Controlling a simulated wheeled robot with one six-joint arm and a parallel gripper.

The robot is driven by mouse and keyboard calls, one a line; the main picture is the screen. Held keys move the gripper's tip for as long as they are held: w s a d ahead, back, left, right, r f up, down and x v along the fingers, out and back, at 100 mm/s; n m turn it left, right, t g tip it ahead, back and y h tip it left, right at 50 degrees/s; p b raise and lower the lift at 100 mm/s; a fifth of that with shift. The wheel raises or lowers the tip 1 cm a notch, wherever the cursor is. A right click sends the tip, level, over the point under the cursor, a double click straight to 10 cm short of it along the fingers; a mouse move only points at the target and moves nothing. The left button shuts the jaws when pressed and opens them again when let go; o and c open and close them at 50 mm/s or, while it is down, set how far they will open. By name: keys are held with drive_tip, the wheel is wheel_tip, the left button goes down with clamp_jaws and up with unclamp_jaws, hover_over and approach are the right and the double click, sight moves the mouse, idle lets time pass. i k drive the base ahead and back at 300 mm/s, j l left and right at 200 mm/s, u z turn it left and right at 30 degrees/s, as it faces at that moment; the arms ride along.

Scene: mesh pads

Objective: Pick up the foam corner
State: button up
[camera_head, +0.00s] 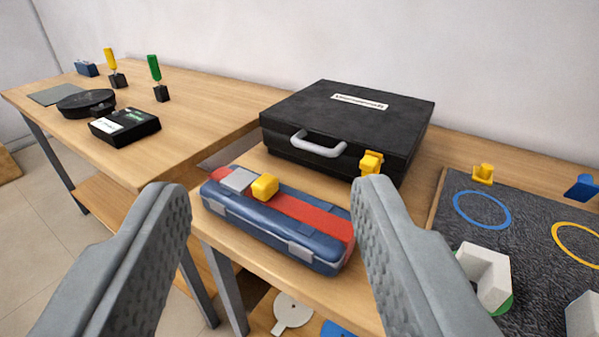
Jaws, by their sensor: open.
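A white, notched block that looks like the foam corner (492,283) sits on the dark mesh pad (535,232) at the lower right, with a bit of green showing under its edge. A second pale block (585,314) is cut off by the right edge, so I cannot tell its full shape. My gripper (270,195) is open and empty, its two grey fingers wide apart. The notched block lies to the right of my right finger, which hides part of the pad's near side.
A blue case with a red band (310,215) shows between my fingers, a yellow block (265,187) on it. A black case (350,120) stands behind. Blue (482,194) and yellow rings mark the pad. Another table (190,85) at left holds several items.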

sight(490, 270)
drive_tip(key=z, duration=1.15)
